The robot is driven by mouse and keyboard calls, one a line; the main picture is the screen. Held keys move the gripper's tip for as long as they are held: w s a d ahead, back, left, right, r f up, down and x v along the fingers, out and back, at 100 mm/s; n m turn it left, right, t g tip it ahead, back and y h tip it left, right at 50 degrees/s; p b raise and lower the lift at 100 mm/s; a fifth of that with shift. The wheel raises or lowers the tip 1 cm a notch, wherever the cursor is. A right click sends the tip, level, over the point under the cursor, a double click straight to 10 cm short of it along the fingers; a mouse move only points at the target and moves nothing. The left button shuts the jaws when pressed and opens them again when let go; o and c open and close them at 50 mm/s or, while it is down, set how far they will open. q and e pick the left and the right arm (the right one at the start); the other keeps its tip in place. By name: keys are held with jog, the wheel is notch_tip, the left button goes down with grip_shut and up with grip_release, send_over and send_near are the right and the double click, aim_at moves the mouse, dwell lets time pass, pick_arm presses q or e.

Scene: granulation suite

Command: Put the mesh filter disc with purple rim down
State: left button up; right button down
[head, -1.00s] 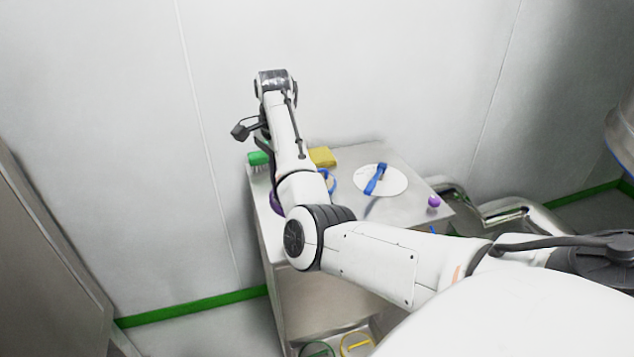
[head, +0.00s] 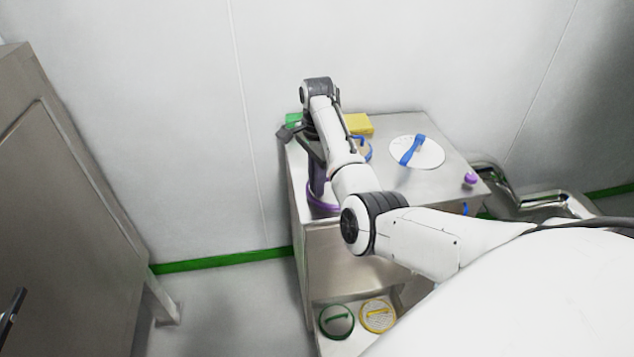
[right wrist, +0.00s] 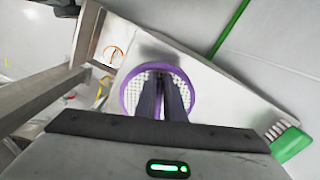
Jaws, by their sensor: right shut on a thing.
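The mesh filter disc with purple rim (right wrist: 190,97) is in my right gripper (right wrist: 160,78), whose two dark fingers are shut near its middle in the right wrist view. White mesh shows on both sides of the fingers. In the head view part of the purple rim (head: 322,208) shows at the near left corner of the steel cart top (head: 425,187). My right forearm hides the rest of the disc and most of the gripper there. I cannot tell whether the disc touches the top.
A green brush (right wrist: 290,143), a yellow block (head: 359,124), a white disc (head: 430,155) with a blue handle, and a purple knob (head: 470,178) are on the cart top. Green (head: 337,335) and yellow (head: 391,327) rimmed discs lie on the lower shelf. A wall stands close behind.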

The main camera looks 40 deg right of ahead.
jog(key=shift+f, duration=0.1)
jog(key=c, duration=1.8)
grip_release()
jog(key=shift+c, duration=0.2)
notch_tip(320, 180, up, 12)
jog(key=shift+d, duration=0.1)
